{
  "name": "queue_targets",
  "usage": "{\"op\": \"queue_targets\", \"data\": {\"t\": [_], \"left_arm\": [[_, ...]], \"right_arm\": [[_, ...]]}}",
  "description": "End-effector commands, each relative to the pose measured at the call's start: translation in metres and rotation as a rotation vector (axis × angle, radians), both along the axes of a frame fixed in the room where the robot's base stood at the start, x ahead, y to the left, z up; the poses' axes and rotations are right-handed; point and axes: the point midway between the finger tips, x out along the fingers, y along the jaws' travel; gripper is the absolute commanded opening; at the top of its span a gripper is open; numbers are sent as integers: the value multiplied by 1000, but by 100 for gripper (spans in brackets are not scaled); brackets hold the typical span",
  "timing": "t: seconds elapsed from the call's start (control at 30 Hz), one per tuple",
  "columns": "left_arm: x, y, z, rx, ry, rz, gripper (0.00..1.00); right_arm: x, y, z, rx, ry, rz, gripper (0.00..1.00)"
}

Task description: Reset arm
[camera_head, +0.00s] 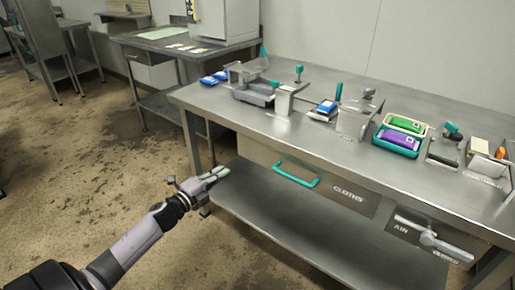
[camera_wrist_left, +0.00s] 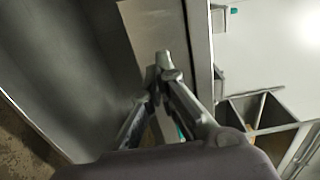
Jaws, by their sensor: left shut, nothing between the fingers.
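My left gripper (camera_head: 214,175) is in the lower left of the head view, near the left end of the steel table and below its top. Its fingers are shut with nothing between them. The left wrist view shows the closed fingertips (camera_wrist_left: 163,68) from behind, with metal surfaces beyond them. My left arm (camera_head: 140,236) reaches up from the lower left corner. My right gripper does not show.
The steel table (camera_head: 245,118) holds trays, stands and a teal tray (camera_head: 376,139) with green and purple packs. A drawer with a teal handle (camera_head: 296,176) and a lower shelf (camera_head: 270,212) are close to my gripper. Bare floor (camera_head: 60,170) lies left.

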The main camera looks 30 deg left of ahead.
Motion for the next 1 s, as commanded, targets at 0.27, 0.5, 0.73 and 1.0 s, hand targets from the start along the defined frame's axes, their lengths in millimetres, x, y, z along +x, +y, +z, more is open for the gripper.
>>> {"op": "queue_targets", "data": {"t": [0.27,0.5,0.73,1.0], "left_arm": [[-4,-2,-16,-49,30,29,0],[-51,-34,-145,-436,311,297,0],[-144,-112,-270,-803,669,604,0],[-245,-209,-338,-1035,1006,858,0]], "right_arm": [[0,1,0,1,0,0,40],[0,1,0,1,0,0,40],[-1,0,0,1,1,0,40],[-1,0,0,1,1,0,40]]}}
